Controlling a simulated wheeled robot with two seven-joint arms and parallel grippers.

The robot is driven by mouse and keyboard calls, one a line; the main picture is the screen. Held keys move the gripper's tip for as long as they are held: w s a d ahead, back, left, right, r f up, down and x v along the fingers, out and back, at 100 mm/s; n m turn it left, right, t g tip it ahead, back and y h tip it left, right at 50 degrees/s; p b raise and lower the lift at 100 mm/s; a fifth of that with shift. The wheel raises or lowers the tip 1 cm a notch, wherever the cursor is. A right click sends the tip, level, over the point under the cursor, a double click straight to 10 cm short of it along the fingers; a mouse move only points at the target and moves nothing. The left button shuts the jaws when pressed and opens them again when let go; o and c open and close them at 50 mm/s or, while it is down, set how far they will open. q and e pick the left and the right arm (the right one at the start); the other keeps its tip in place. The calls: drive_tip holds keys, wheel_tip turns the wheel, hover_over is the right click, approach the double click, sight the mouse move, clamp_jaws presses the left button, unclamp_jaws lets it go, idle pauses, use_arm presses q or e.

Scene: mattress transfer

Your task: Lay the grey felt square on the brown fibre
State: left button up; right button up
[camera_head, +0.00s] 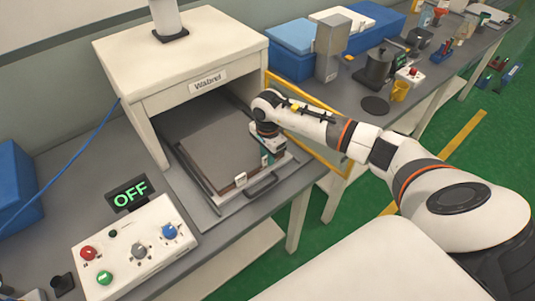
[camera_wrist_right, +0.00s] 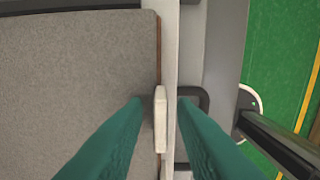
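The grey felt square (camera_head: 205,147) lies flat on a tray (camera_head: 216,200) pulled partly out of the white box. Its grey surface (camera_wrist_right: 75,85) fills the left of the right wrist view. A thin brown edge (camera_wrist_right: 158,45), seemingly the brown fibre, shows along its side; most of that layer is hidden. A white tab (camera_wrist_right: 160,120) sits at this edge. My right gripper (camera_wrist_right: 160,104) is open, with its teal fingers on either side of the tab and gaps visible. In the head view it (camera_head: 268,150) is at the tray's right side. My left gripper is not in view.
The white box (camera_head: 190,60) stands over the tray's back half. A dark handle (camera_head: 261,186) is at the tray front. A control box (camera_head: 135,250) and an OFF display (camera_head: 130,194) stand front left. A yellow frame (camera_head: 310,145) is beside my right arm.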

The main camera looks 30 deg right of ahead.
drive_tip(key=shift+r, duration=0.15)
drive_tip(key=shift+r+b, duration=1.95)
drive_tip(key=shift+r, duration=4.1)
